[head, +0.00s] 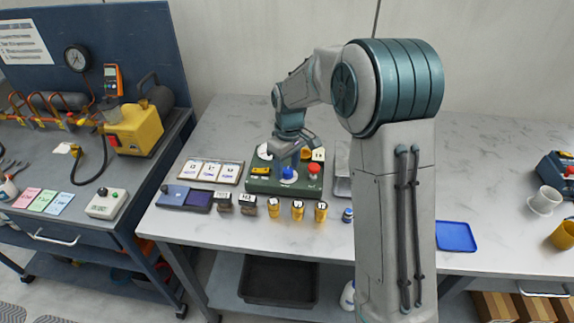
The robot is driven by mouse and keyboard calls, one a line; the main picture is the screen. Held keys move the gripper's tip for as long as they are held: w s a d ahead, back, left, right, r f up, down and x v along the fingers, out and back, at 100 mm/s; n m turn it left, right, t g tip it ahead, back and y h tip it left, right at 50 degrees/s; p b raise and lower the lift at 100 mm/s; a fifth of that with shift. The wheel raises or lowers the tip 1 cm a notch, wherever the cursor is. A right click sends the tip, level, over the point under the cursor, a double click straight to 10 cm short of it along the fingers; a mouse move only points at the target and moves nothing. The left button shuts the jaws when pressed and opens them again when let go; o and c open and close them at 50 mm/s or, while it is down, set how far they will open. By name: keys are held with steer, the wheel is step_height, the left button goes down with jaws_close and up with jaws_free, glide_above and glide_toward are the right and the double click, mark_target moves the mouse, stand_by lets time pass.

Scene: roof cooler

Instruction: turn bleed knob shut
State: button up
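A dark green control box (256,184) stands on the marble-topped bench. A blue knob (288,173) sits at the middle of its top, and a red knob (313,169) sits to its right. A yellow part (261,171) is on the left of the box. I cannot read which of these is the bleed knob, nor its turn position. My gripper (286,159) points down over the box, just above or at the blue knob. Its fingers are small and partly hidden by the wrist, so I cannot tell their opening or whether they touch the knob.
A card tray (212,171) and a dark blue case (187,197) lie left of the box. Dark blocks (224,201) and several yellow cylinders (298,210) line its front. A blue tray (455,237) and white cup (545,200) are further right. Bench space behind is clear.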

mark_target(289, 168)
step_height(289, 168, up, 14)
steer(key=shift+w+d, duration=0.15)
steer(key=shift+d, duration=0.05)
stand_by(0.4)
steer(key=shift+f, duration=0.1)
